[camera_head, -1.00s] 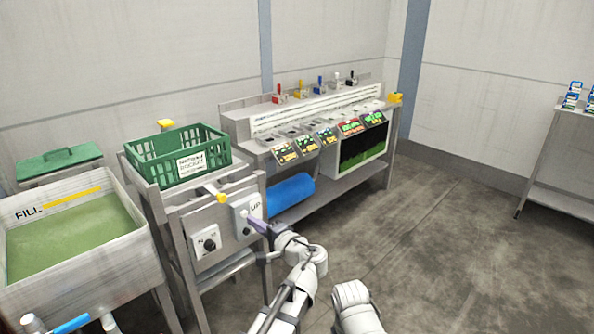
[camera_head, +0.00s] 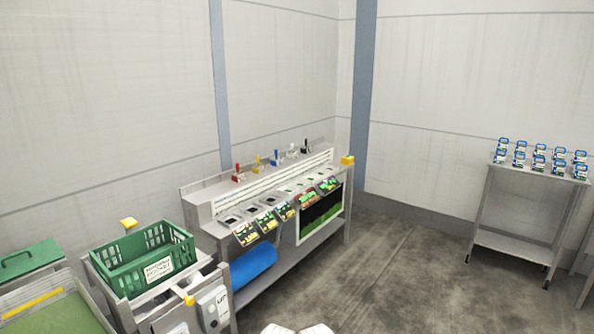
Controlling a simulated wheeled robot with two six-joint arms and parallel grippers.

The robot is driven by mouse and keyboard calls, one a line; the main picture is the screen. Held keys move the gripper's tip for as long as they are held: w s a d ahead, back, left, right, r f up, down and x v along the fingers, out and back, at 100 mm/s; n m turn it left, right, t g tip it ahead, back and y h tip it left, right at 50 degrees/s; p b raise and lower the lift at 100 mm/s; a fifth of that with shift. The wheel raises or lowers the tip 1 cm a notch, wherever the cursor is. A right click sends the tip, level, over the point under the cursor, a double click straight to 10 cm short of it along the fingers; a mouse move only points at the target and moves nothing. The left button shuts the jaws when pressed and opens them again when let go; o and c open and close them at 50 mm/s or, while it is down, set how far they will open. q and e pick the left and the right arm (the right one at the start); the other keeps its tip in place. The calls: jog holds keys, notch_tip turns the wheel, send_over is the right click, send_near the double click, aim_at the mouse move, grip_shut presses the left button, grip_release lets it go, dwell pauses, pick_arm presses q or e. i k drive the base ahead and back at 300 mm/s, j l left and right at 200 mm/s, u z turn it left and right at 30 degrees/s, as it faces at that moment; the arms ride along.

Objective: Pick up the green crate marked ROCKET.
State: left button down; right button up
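The green crate (camera_head: 143,259) stands upright on a grey metal stand at the lower left of the head view. It has slatted walls and a white label (camera_head: 159,268) on its front side; the lettering is too small to read surely. The crate looks empty as far as its inside shows. Neither of my grippers is in view. Only a small white part of my own arm shows at the bottom edge.
A sink (camera_head: 30,308) with green water and a green lid (camera_head: 29,259) are left of the crate. A bench (camera_head: 338,230) with sloped picture cards and a blue roll (camera_head: 253,266) stands to the right. A side table (camera_head: 520,242) holds several small packs. The floor (camera_head: 400,270) between is clear.

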aim_at(142, 269)
jog(key=i+j, duration=0.3)
jog(key=i, duration=0.2)
jog(key=i+j+u, duration=0.1)
jog(key=i+j, duration=0.55)
jog(key=i, duration=0.3)
